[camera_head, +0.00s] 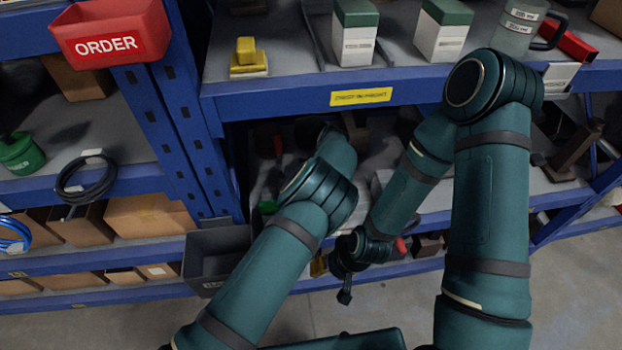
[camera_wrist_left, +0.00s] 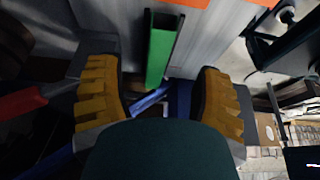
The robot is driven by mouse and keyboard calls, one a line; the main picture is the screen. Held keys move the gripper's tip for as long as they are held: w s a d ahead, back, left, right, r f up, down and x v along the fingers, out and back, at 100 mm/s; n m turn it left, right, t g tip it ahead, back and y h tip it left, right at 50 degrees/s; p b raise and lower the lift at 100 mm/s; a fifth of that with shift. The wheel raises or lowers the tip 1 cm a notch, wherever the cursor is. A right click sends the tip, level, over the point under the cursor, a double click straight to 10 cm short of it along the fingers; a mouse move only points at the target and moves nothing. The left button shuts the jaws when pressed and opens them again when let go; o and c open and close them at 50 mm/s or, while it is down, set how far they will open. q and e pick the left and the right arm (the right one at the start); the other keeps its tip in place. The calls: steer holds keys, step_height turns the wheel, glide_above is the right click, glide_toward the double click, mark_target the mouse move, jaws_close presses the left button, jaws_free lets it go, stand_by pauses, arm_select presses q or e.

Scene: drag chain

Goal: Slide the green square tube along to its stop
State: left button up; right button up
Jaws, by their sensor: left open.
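The green square tube (camera_wrist_left: 161,48) shows in the left wrist view as an upright green bar with a dark channel-like edge, against a pale grey surface. My left gripper (camera_wrist_left: 160,78) is open, with one yellow-padded finger on each side of the tube's line in the picture. I cannot tell whether either finger touches it. In the head view the left gripper is hidden behind my arm and the shelf. A small green patch (camera_head: 267,207) shows left of my left arm; I cannot tell if it is the tube. My right gripper (camera_head: 345,268) hangs low in front of the shelf.
The blue shelf beam (camera_head: 420,88) runs above my left arm's reach. A dark grey bin (camera_head: 217,262) hangs left of that arm. A red ORDER bin (camera_head: 110,32) is at upper left. Orange parts (camera_wrist_left: 190,3) edge the wrist view. Floor in front is clear.

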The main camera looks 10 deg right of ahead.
arm_select(q)
steer(key=x, duration=0.7)
steer(key=shift+a+b, duration=0.1)
steer(key=shift+b, duration=0.3)
jaws_close()
